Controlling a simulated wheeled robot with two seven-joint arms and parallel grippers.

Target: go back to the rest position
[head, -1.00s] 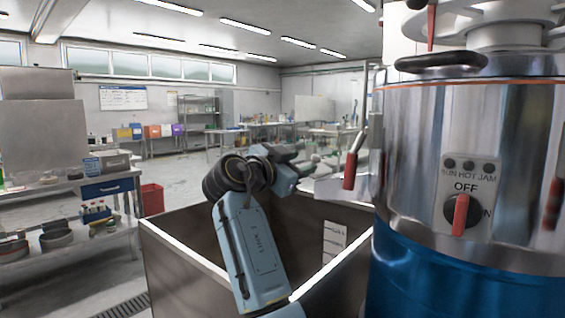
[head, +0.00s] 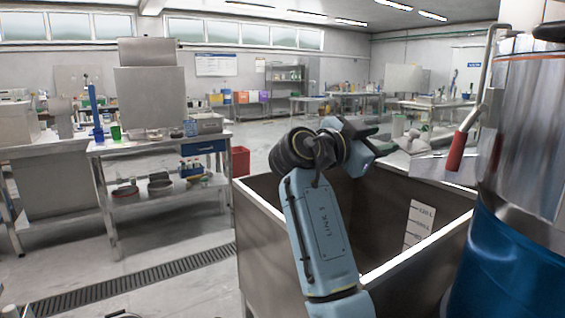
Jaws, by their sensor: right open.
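My right gripper (head: 382,137) is near the middle of the head view, at the end of my blue arm. Its dark fingers are apart, with nothing visible between them. It is above the far rim of the open steel bin (head: 268,232), left of the grinder (head: 520,150). The grinder has a shiny metal body, a blue lower part and a lever with a red handle (head: 456,151). It is cut off by the right edge. My left gripper is not in view.
A steel workbench (head: 150,145) with a lower shelf stands at the left, with a red bin (head: 240,161) beside it. A floor drain (head: 130,283) runs left of the steel bin. The floor there is mostly clear.

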